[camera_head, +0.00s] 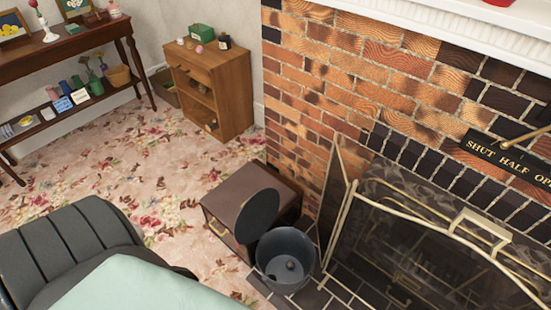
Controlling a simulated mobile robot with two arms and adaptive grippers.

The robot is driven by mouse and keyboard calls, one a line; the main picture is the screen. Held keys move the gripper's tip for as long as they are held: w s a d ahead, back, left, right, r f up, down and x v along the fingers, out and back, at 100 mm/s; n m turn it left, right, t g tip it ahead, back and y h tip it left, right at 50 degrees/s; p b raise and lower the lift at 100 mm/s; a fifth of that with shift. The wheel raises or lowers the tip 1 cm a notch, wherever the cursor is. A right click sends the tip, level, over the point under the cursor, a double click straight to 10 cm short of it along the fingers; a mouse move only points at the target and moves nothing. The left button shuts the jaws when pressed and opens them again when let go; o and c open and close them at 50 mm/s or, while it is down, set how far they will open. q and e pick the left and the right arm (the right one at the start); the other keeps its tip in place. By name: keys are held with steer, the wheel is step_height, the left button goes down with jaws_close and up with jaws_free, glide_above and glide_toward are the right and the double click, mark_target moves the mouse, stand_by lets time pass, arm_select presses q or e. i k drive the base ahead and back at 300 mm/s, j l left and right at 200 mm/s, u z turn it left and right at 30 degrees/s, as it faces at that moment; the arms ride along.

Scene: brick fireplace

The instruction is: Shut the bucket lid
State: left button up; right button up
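A dark grey metal bucket (287,258) stands on the dark hearth tiles beside the fireplace. Its round dark lid (257,215) stands raised at the bucket's back left side, so the bucket's mouth is open. A small round thing (291,265) shows inside the bucket; I cannot tell what it is. Neither of my grippers is in view.
A brown box (235,203) with a handle sits right behind the lid. A brass-framed fire screen (430,235) stands close on the right. A dark chair (75,240) with a pale green surface is at front left. Flowered carpet (165,190) is open beyond.

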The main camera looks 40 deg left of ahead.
mark_target(257, 212)
steer(key=j+z, duration=0.35)
steer(key=k+j+z, duration=0.15)
steer(key=j+z, duration=0.25)
steer(key=k+j+z, duration=0.1)
steer(key=j, duration=0.35)
steer(key=k+j, duration=0.35)
steer(key=k+j+z, duration=0.15)
steer(key=j, duration=0.4)
steer(key=k+j, duration=0.3)
steer(key=j, duration=0.15)
steer(key=k+j+z, duration=0.15)
steer(key=j, duration=0.25)
steer(key=k, duration=0.1)
